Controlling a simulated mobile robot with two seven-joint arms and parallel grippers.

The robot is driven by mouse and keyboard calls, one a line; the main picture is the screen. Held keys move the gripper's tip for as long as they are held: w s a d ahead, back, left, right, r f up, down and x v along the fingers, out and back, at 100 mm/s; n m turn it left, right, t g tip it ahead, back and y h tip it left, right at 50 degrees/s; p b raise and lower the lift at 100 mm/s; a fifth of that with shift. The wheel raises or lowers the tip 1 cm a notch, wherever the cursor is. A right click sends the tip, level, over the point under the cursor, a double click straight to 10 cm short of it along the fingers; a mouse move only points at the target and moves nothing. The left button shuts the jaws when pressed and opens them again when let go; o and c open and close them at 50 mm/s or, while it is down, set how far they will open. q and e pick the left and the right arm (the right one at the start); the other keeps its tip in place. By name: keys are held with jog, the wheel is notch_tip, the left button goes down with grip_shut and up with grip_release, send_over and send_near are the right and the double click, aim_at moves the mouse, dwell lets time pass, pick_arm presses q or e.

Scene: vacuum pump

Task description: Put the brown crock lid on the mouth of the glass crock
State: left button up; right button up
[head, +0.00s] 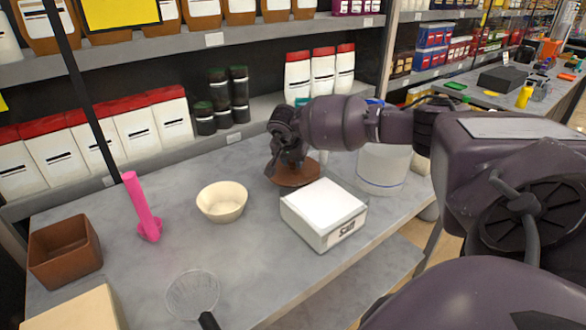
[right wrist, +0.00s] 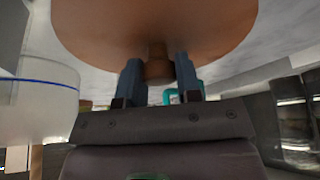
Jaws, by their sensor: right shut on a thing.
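The brown crock lid (head: 297,172) is a flat round disc with a knob. My right gripper (head: 287,160) is above it in the head view. In the right wrist view the lid (right wrist: 150,30) fills the top, and the right gripper (right wrist: 158,78) is shut on its knob. Whether the lid touches the table is hard to tell. The glass crock (head: 382,170) stands to the right of the lid, its upper part and mouth hidden behind my right arm. It also shows at the left of the right wrist view (right wrist: 38,95). My left gripper is not in view.
A white box (head: 322,208) stands just in front of the lid. Shelves with white cartons (head: 138,130) line the back.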

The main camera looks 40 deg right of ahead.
notch_tip(320, 180, up, 25)
dwell(0.4)
